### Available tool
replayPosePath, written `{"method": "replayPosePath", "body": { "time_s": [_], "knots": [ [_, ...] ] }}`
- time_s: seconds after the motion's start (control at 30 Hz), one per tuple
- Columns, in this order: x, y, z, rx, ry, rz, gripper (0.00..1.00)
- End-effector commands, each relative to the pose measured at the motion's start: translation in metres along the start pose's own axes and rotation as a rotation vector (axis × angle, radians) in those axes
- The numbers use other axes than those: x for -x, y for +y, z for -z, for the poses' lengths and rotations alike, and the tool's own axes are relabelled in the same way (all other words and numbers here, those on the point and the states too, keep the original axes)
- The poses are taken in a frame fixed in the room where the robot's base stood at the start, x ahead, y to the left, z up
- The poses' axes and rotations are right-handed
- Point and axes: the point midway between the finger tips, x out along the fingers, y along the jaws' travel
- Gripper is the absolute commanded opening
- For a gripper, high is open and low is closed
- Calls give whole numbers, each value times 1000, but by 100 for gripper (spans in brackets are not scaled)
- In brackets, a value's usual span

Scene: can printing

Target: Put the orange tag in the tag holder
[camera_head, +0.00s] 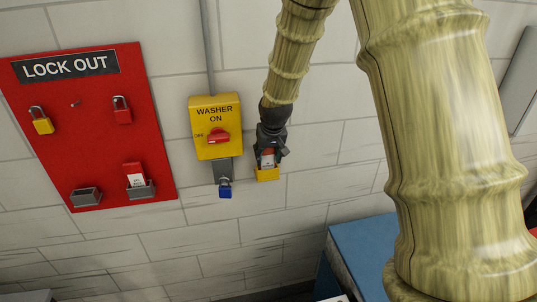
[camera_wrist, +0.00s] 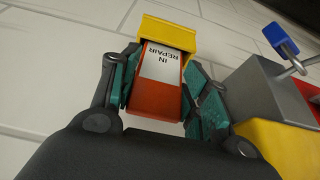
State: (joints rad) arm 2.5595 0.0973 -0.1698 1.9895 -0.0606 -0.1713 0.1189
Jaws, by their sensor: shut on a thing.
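The orange tag (camera_wrist: 155,103) has a white label that reads "IN REPAIR". My gripper (camera_wrist: 162,85) is shut on its side edges, one finger on each side. The tag and my gripper (camera_head: 268,150) also show in the head view, against the wall right of the washer switch box. The yellow tag holder (camera_head: 267,174) is on the wall just below the gripper. In the wrist view the holder (camera_wrist: 169,32) is at the far end of the tag. The tag's far end meets the holder's mouth and seems to be inside it; how deep is hidden.
The yellow washer box (camera_head: 205,145) with a red switch is close left, with a blue padlock (camera_head: 225,188) under it. A red lockout board (camera_head: 95,130) with padlocks and two grey holders hangs further left. A blue cabinet (camera_head: 360,250) stands lower right.

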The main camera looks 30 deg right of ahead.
Motion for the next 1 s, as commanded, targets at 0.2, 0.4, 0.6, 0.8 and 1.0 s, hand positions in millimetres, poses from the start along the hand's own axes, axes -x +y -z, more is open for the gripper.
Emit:
{"method": "replayPosePath", "body": {
  "time_s": [0.2,0.4,0.6,0.8,1.0],
  "knots": [
    [-3,0,-1,0,0,0,58],
    [-3,0,-1,0,0,0,67],
    [-2,0,-1,0,0,0,67],
    [9,0,0,0,2,0,67],
    [31,0,0,0,2,0,67]
  ]
}}
